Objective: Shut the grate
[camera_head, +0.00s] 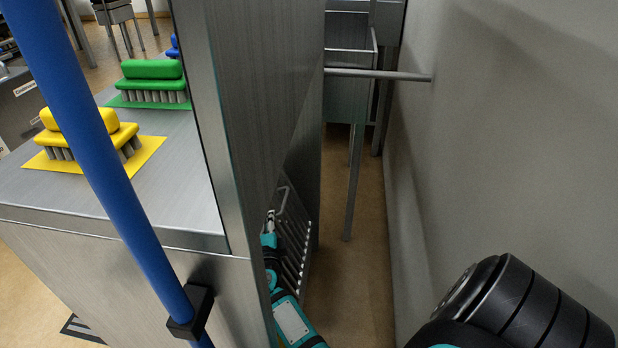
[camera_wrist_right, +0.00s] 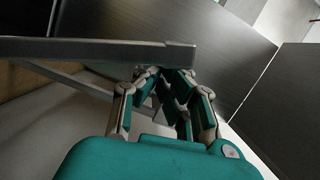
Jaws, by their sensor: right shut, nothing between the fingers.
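The grate (camera_head: 294,238), a metal frame with several parallel bars, shows low beside the tall steel housing in the head view. It stands out at an angle from the housing's side. My right gripper (camera_head: 269,222) is beside the grate, between it and the housing's near edge, and the housing partly hides it. In the right wrist view the gripper (camera_wrist_right: 165,78) is shut with nothing between its fingers. A flat metal edge (camera_wrist_right: 100,51), probably of the grate, crosses just above the fingers. I cannot tell whether they touch. My left gripper is not in view.
The steel housing (camera_head: 265,90) and the grey wall (camera_head: 510,130) bound a narrow aisle with free floor (camera_head: 362,270). A horizontal rail (camera_head: 380,74) crosses farther back. Yellow (camera_head: 90,125) and green (camera_head: 152,70) brushes stand on the steel counter. A blue pole (camera_head: 95,130) rises at left.

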